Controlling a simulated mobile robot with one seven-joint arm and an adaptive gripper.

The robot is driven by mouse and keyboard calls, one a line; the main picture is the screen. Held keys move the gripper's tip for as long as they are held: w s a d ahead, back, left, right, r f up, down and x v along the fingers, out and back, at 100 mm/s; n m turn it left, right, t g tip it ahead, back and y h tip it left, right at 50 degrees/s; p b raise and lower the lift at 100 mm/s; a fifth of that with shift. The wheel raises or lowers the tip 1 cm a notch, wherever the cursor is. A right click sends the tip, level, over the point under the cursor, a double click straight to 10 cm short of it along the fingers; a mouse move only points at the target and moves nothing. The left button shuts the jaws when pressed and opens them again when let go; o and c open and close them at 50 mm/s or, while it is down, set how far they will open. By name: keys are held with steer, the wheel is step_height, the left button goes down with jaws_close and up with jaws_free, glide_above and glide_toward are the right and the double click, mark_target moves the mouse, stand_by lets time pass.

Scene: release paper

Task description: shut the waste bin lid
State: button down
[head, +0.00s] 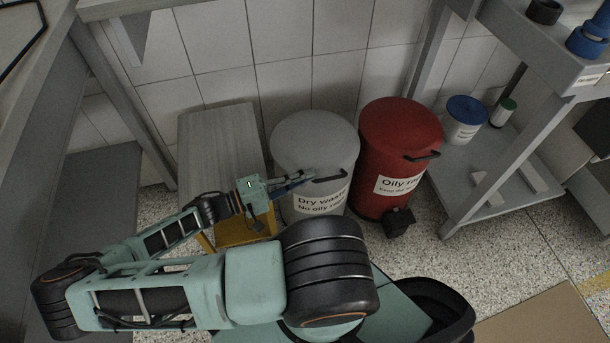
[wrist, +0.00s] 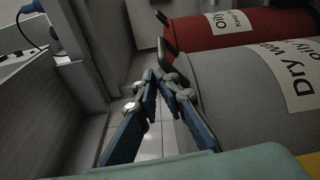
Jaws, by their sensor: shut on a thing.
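The grey waste bin (head: 318,205), labelled for dry waste, stands on the floor against the tiled wall. Its domed grey lid (head: 312,140) looks down on the bin; a small gap at the rim cannot be ruled out. A black bar handle (head: 330,178) sits at the lid's front. My gripper (head: 308,177) reaches in from the left, its blue fingertips at the handle's left end. In the wrist view the fingers (wrist: 156,76) come together at the black handle (wrist: 173,60), shut on it; the exact contact is partly hidden.
A red bin (head: 400,150) with its own black handle stands close on the right. A wooden-topped stool or box (head: 220,135) is on the left. A grey shelf unit (head: 480,195) with a blue-lidded tub (head: 464,122) stands at the right.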

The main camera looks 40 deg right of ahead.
steer(key=shift+s+a+f, duration=0.1)
steer(key=shift+f, duration=0.35)
steer(key=r+v, duration=0.1)
steer(key=v, duration=1.1)
steer(key=shift+r, duration=0.1)
